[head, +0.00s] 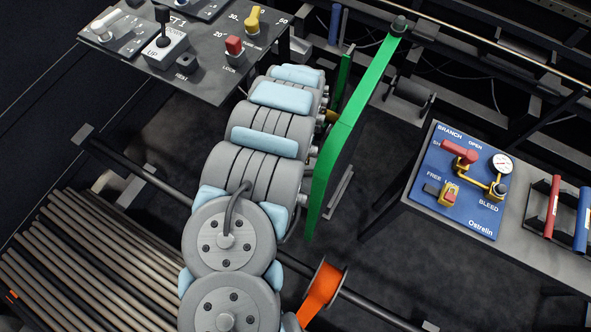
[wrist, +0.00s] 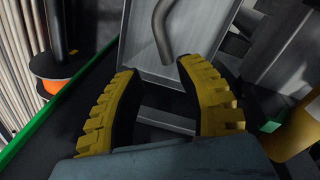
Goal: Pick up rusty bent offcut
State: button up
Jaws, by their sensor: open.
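A bent, dull brown-grey tube (wrist: 158,28), which looks like the offcut, shows at the top of the wrist view. It lies on a grey metal tray or plate (wrist: 205,30), and its upper end is cut off by the frame. My gripper (wrist: 160,70) has two yellow ribbed fingers, spread apart with nothing between them. The tube's lower end is just beyond the fingertips, between them in the picture and apart from them. In the head view my arm fills the middle; I cannot make out the gripper or the tube there.
A green strip (head: 345,135) runs beside my arm. A blue valve panel (head: 458,180) sits on a bench at the right. Long rods (head: 85,265) lie at lower left, and an orange spool (head: 322,290) is at the bottom. A switch panel (head: 190,45) stands at upper left.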

jog(key=f, duration=0.2)
jog(key=f+b, duration=0.1)
jog(key=f, duration=0.1)
jog(key=s+f, duration=0.1)
jog(key=f, duration=0.1)
jog(key=shift+f+b, duration=0.25)
jog(key=shift+b, duration=0.05)
jog(key=shift+s+a+f+b, duration=0.15)
jog(key=shift+f+b, duration=0.85)
jog(key=shift+f, duration=1.65)
jog(key=shift+a, duration=0.1)
grip_shut()
